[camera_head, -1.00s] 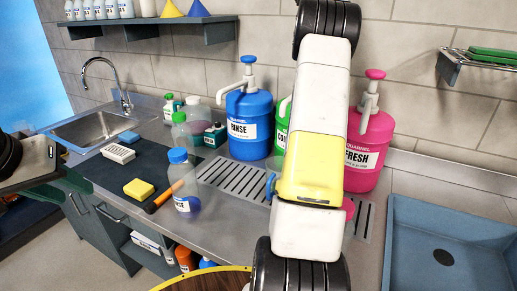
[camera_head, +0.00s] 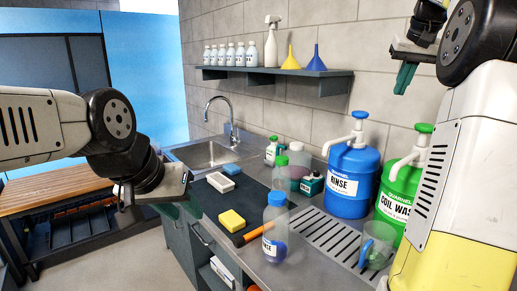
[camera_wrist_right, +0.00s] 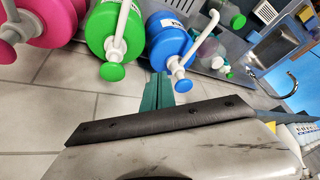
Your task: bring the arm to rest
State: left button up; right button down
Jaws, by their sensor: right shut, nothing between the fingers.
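My right arm is raised at the right of the head view. Its gripper (camera_head: 404,78) is in the air high in front of the tiled wall, with teal fingers together and empty. In the right wrist view the teal fingers (camera_wrist_right: 158,92) are also closed, with pump jugs beyond them and nothing held. My left arm reaches in from the left. Its gripper (camera_head: 178,200) hangs left of the counter front; the fingers are mostly hidden behind the wrist, so their opening is unclear.
The counter holds a blue RINSE jug (camera_head: 351,180), green COIL WASH jug (camera_head: 398,198), blue-capped bottle (camera_head: 275,235), yellow sponge (camera_head: 232,220), orange-handled tool (camera_head: 254,234) and clear cup (camera_head: 377,247). A wall shelf (camera_head: 275,78) carries bottles and funnels. A sink (camera_head: 208,153) lies behind.

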jog(key=s+a+f+n+y, duration=0.1)
jog(key=s+a+f, duration=0.2)
jog(key=s+a, duration=0.3)
jog(key=s+a+f+n, duration=0.1)
jog(key=s+a+f, duration=0.25)
jog(key=a, duration=0.45)
jog(key=s+a+f+y, duration=0.1)
jog(key=s+a+f, duration=0.4)
jog(key=s+f, duration=0.2)
jog(key=s+a+f+n+t, duration=0.1)
jog(key=s+a+f, duration=0.5)
jog(key=s+f, duration=0.1)
jog(key=shift+s+f+n+y, duration=0.3)
jog(key=shift+s+f+y, duration=0.1)
jog(key=shift+s, duration=0.4)
